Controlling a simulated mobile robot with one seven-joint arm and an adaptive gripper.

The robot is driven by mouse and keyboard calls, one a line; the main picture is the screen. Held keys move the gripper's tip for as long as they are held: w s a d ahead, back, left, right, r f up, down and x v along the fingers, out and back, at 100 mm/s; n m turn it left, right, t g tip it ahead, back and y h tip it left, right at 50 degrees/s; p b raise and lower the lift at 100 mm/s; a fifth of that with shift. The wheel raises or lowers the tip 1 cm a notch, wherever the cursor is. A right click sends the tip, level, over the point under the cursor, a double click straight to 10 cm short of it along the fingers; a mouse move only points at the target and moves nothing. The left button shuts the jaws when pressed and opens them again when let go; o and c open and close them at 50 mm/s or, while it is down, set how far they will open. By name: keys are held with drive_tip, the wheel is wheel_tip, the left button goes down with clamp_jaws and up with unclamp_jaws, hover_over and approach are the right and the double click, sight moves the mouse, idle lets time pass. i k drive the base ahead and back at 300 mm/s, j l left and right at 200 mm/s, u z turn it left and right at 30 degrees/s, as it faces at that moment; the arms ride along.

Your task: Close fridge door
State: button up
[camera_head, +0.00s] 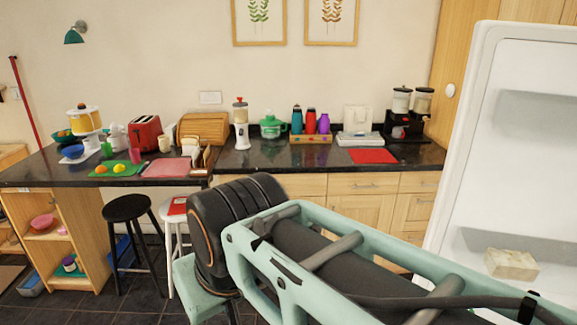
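The fridge door (489,100) stands open at the right, a tall white panel with a rounded edge. Its pale, recessed inner side faces me, and the right part runs out of the picture. A small pale, translucent box (511,263) sits low against this inner side. My mint-green and black arm crosses the lower middle and right, in front of the door's lower part. My gripper is not in view, so I cannot see its fingers or whether it touches the door. The fridge body cannot be made out.
A dark granite counter (270,158) with kitchen items runs along the back wall above wooden drawers (364,184). A black stool (126,208) and a white stool (171,231) stand at the left. Dark floor tiles (80,305) show at lower left. A wooden cabinet stands behind the door.

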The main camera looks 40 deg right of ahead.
sight(508, 180)
drive_tip(key=i+l+z, duration=0.1)
drive_tip(key=i+z, duration=0.4)
drive_tip(key=z, duration=0.15)
drive_tip(key=i+z, duration=0.35)
drive_tip(key=i+l+z, duration=0.1)
drive_tip(key=i+z, duration=0.65)
drive_tip(key=z, duration=0.15)
drive_tip(key=i+z, duration=0.8)
drive_tip(key=i, duration=0.15)
drive_tip(key=i+j+z, duration=0.1)
drive_tip(key=z, duration=2.3)
drive_tip(key=k+j+u, duration=0.1)
drive_tip(key=u, duration=0.45)
drive_tip(key=k+j+z, duration=0.1)
drive_tip(key=z, duration=0.2)
drive_tip(key=k, duration=0.1)
